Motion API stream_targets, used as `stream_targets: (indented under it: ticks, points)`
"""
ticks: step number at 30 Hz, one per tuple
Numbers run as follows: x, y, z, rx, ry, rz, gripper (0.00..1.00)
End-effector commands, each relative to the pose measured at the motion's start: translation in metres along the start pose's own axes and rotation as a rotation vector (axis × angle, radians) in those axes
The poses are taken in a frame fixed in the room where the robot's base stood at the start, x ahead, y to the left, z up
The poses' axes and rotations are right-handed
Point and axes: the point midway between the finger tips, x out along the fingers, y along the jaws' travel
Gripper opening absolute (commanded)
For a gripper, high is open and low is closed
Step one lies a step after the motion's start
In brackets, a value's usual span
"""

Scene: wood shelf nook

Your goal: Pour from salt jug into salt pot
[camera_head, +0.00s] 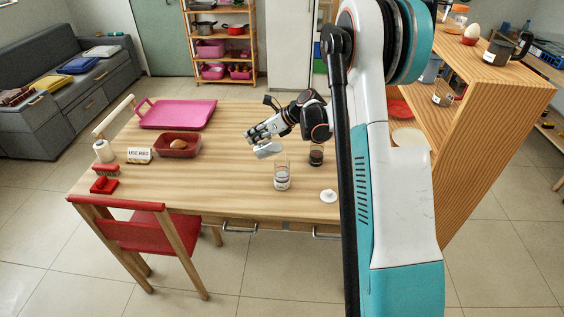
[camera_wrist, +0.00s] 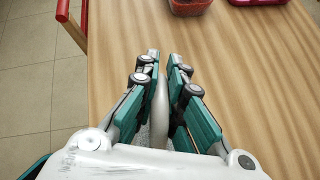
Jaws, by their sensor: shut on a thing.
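My gripper (camera_head: 262,132) is above the wooden table, shut on a small white jug (camera_head: 268,149). The jug looks tilted, but its mouth and contents cannot be made out. In the wrist view, my fingers (camera_wrist: 163,75) close on a pale, narrow part of the jug (camera_wrist: 161,105); the rest is hidden. A clear glass pot (camera_head: 282,176) with a pale label, likely the salt pot, stands upright on the table, just below and right of the jug in the head view. Its label is too small to read. A white lid (camera_head: 328,196) lies to its right.
A dark-filled jar (camera_head: 316,155) stands close behind the glass pot. A red tray (camera_head: 163,151), a "USE RED" sign (camera_head: 139,155) and a pink tray (camera_head: 160,115) are at the left. A red chair (camera_head: 130,233) is at the front; a wooden shelf (camera_head: 480,150) is at right.

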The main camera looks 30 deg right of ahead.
Motion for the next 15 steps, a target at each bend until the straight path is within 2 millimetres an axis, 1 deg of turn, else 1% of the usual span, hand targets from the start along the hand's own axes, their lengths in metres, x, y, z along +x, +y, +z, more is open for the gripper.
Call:
stream_targets:
  ticks: [15]
  points:
    - [-0.0030, 0.0003, 0.0018, 0.001, -0.031, 0.005, 0.00]
